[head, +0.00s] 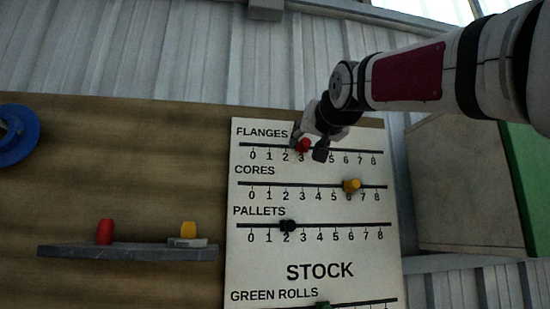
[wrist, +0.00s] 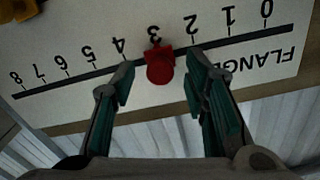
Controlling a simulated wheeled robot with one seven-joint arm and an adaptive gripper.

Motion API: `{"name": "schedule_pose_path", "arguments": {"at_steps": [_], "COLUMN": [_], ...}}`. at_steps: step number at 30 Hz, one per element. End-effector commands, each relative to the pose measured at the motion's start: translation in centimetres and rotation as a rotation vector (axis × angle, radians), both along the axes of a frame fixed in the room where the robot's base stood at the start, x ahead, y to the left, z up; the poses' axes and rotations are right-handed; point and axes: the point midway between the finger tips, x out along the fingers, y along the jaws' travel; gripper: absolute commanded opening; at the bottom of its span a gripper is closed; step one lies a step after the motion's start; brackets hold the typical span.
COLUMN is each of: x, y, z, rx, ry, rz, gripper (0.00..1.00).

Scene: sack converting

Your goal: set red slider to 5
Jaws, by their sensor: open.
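The red slider (head: 302,146) sits on the FLANGES track, the top row of the white STOCK board (head: 320,271), at about the 3 mark. In the wrist view the red slider (wrist: 159,68) is on the track near 3, between the fingers. My gripper (head: 309,150) is open around it, with one finger on each side. In the wrist view my gripper (wrist: 158,85) shows gaps between both fingers and the slider. The 5 mark (wrist: 89,54) shows in the wrist view, past the finger near 4.
Below on the board are a yellow slider (head: 352,185) near 6 on CORES, a black slider (head: 288,226) near 2 on PALLETS, and a green slider (head: 322,305). A grey shelf (head: 128,253) at left holds a red piece (head: 105,232) and a yellow piece (head: 188,230).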

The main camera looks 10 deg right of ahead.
Motion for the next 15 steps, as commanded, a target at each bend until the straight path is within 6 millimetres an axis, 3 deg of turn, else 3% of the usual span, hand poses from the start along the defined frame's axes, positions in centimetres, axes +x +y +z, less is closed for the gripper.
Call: {"name": "schedule_pose_path", "arguments": {"at_steps": [6, 15], "x": [1.8, 2.1], "y": [0.0, 0.0], "z": [0.0, 0.0], "rx": [0.001, 0.000], "ry": [0.000, -0.001], "rz": [0.000, 0.000], "gripper": [0.41, 0.41]}}
